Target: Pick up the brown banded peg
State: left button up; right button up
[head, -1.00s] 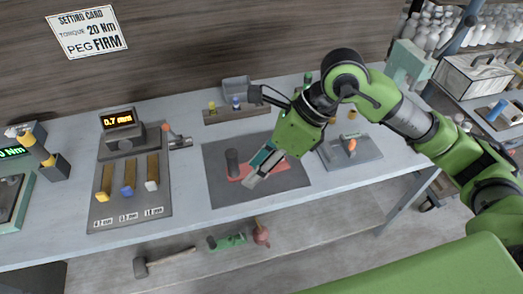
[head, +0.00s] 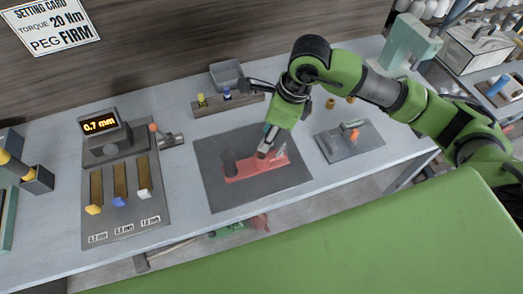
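No peg with a clearly brown band can be made out. A wooden rack (head: 238,104) at the back of the bench holds a yellow-topped peg (head: 201,100) and a blue-topped peg (head: 227,94); its right end is partly hidden behind my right arm. Two small tan-brown cylinders (head: 330,103) stand right of my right wrist, and I cannot tell if they are banded. My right gripper (head: 264,152) points down over the red fixture (head: 258,166) on the dark mat; its finger gap is unclear. My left gripper is not in view.
The dark mat (head: 221,194) also carries a dark upright cylinder (head: 230,162). A gauge board (head: 120,222) with coloured bars lies left, a grey plate (head: 340,150) with an orange-tipped tool right. A grey bin (head: 226,75) stands behind the rack.

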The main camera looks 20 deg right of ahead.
aim_at(262, 155)
jog(key=shift+w+a+f, duration=0.1)
jog(key=shift+f, duration=0.35)
jog(key=shift+s+a+f+p, duration=0.1)
jog(key=shift+a+f+p, duration=0.05)
jog(key=shift+f+p, duration=0.35)
jog(key=shift+s+a+f+p, duration=0.1)
jog(key=shift+a+f+p, duration=0.05)
jog(key=shift+f+p, duration=0.3)
jog(key=shift+p+x, duration=0.45)
jog(key=shift+x, duration=0.8)
jog(key=shift+f, duration=0.5)
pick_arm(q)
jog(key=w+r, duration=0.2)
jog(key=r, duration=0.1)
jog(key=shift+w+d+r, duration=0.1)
pick_arm(e)
grip_shut()
